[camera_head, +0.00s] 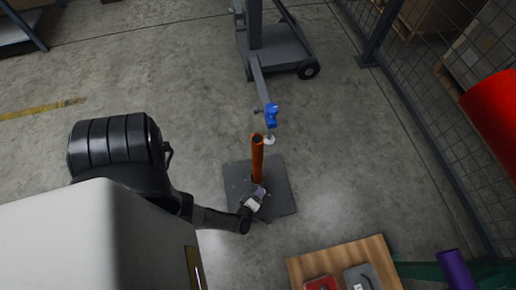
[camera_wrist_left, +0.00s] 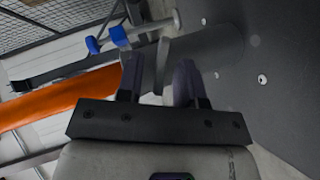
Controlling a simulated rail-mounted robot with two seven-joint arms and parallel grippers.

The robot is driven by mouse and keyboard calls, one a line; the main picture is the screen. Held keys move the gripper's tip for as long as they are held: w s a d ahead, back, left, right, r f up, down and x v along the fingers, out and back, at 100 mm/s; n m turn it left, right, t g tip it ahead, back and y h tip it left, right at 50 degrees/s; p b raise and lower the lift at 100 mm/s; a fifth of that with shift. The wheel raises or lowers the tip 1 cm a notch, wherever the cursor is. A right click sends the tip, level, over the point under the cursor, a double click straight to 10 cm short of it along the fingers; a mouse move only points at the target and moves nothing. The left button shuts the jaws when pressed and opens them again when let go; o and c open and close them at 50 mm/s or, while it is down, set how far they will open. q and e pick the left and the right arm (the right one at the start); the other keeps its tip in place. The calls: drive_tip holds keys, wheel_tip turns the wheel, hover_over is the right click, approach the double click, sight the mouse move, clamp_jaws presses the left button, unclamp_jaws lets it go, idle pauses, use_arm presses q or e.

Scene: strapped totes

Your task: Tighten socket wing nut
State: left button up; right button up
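An orange post (camera_head: 257,158) stands upright from a dark base plate (camera_head: 280,190) on the floor. In the left wrist view the post (camera_wrist_left: 50,103) runs into a grey socket (camera_wrist_left: 215,48) fixed to the plate (camera_wrist_left: 285,75). A flat grey tab, apparently the wing nut (camera_wrist_left: 162,58), shows at the socket's side. My left gripper (camera_head: 262,191) is low beside the socket. Its fingers (camera_wrist_left: 160,82) are apart on either side of the tab, with visible gaps. The tab's contact with the socket is partly hidden. My right gripper is not in view.
A grey wheeled stand (camera_head: 277,50) behind the post carries a blue clamp (camera_head: 272,115). A wooden table (camera_head: 345,258) with trays is at the bottom right. A mesh fence (camera_head: 425,120) runs along the right.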

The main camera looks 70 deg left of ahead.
use_arm(q)
drive_tip(key=shift+w+a, duration=0.1)
clamp_jaws()
idle(0.3)
